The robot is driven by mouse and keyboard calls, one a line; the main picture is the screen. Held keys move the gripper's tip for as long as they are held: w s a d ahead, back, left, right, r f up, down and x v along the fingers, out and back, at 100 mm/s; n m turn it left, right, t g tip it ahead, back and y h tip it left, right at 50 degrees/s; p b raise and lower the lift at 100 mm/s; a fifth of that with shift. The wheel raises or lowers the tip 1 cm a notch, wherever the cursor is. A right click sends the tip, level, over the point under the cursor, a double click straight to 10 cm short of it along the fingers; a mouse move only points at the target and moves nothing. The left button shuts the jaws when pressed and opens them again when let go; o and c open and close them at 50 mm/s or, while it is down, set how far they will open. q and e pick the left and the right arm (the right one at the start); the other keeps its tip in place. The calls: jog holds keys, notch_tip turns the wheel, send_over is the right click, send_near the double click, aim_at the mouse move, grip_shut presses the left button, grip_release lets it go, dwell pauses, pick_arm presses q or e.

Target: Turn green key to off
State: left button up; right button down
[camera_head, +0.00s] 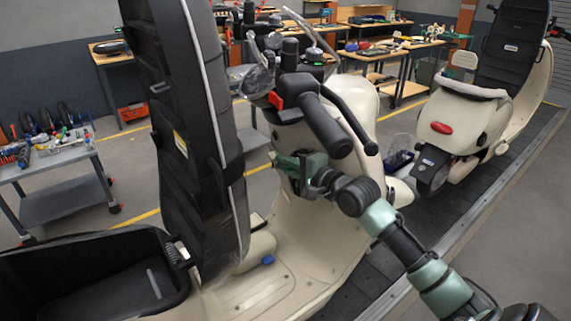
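A cream scooter (312,255) stands in front of me with its black seat (180,130) tilted up. My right arm comes in from the lower right, and its gripper (291,166) is at the scooter's inner front panel, below the handlebar. The gripper and wrist cover that part of the panel. I cannot make out the green key or its position; it may be hidden there. The fingers are too small and dark to show whether they are open, shut or touching anything. My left gripper is not in view.
The black handlebar grip (324,124) and brake lever hang just above my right gripper. A second cream scooter (462,118) stands farther along the slat conveyor (388,268). A grey tool cart (62,170) is at the left, and workbenches stand behind.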

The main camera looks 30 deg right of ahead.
jog(key=c, duration=2.1)
grip_release()
grip_shut()
jog(key=t+b, duration=0.1)
jog(key=b, duration=0.2)
jog(key=shift+f, duration=0.1)
jog(key=shift+o, duration=0.7)
grip_release()
jog(key=shift+t, duration=0.3)
jog(key=o, duration=0.5)
jog(key=shift+r, duration=0.25)
